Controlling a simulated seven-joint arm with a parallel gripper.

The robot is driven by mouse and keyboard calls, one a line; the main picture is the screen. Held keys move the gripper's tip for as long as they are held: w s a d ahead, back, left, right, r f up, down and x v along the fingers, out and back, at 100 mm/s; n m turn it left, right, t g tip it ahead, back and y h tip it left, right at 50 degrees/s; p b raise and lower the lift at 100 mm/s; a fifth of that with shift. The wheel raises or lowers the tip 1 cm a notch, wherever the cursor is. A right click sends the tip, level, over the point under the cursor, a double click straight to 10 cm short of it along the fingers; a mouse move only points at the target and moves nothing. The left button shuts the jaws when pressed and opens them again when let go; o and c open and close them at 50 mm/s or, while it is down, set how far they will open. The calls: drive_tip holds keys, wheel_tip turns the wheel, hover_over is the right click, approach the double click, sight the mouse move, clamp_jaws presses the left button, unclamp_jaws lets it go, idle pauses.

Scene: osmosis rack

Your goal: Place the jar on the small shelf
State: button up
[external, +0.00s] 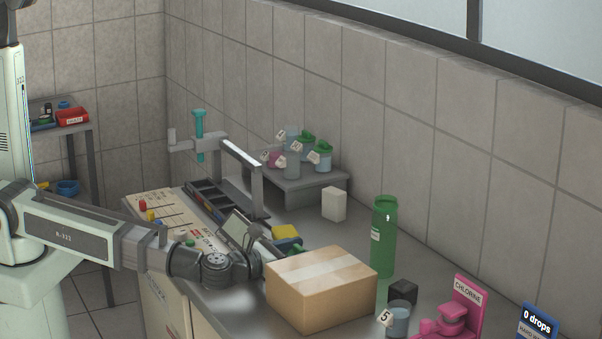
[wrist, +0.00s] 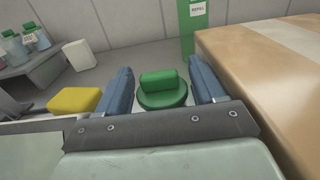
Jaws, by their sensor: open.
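A jar marked 5 (external: 399,322) stands at the front right of the worktop, with no lid seen on it. The small shelf (external: 315,185) is a low grey stand by the wall, with several jars, some green-lidded, on top. My gripper (wrist: 160,78) is open, its two blue fingers on either side of a green lid with a raised grip (wrist: 160,92). Whether the fingers touch it, or anything lies under it, I cannot tell. In the external view my gripper is low, left of the cardboard box and partly hidden.
The cardboard box (external: 322,290) is close on the right of my gripper. A tall green bottle (external: 384,240) stands behind it. A yellow block (wrist: 74,101) lies to the left, a white block (external: 334,204) before the shelf. A pink chlorine stand (external: 466,310) is at right.

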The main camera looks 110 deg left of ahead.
drive_tip(key=shift+r, duration=0.15)
drive_tip(key=shift+o, duration=0.2)
drive_tip(key=v, duration=0.7)
drive_tip(key=shift+s+d, duration=0.2)
drive_tip(key=shift+r, duration=0.15)
